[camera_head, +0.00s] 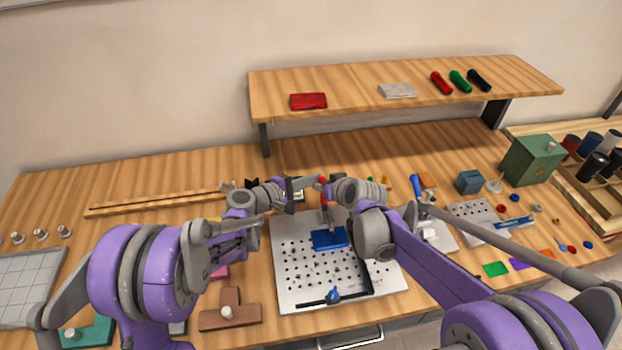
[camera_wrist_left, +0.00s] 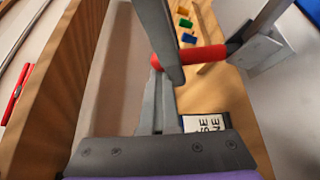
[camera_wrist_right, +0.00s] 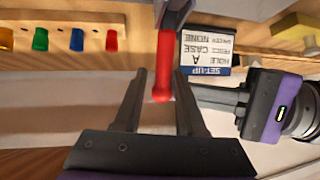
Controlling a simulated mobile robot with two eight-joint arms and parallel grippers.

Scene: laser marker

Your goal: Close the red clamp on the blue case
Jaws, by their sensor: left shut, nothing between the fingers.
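The blue case (camera_head: 330,239) lies on the perforated metal plate (camera_head: 287,290). The red clamp handle (camera_head: 323,181) stands up behind the case in the head view; the clamp's metal body is partly hidden by my right arm. My right gripper (camera_wrist_right: 160,75) is open, with the red handle (camera_wrist_right: 163,75) between its fingers and visible space on both sides. My left gripper (camera_wrist_left: 160,80) is shut and empty, its tips close to the red handle (camera_wrist_left: 200,55). I cannot tell whether they touch it.
A set-up card (camera_wrist_right: 206,53) stands close to both grippers. Small coloured pieces (camera_wrist_right: 77,40) sit on a wooden strip behind. The shelf (camera_head: 350,96) is above the back of the bench. A brown block (camera_head: 230,312) and a green box (camera_head: 533,158) stand to either side.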

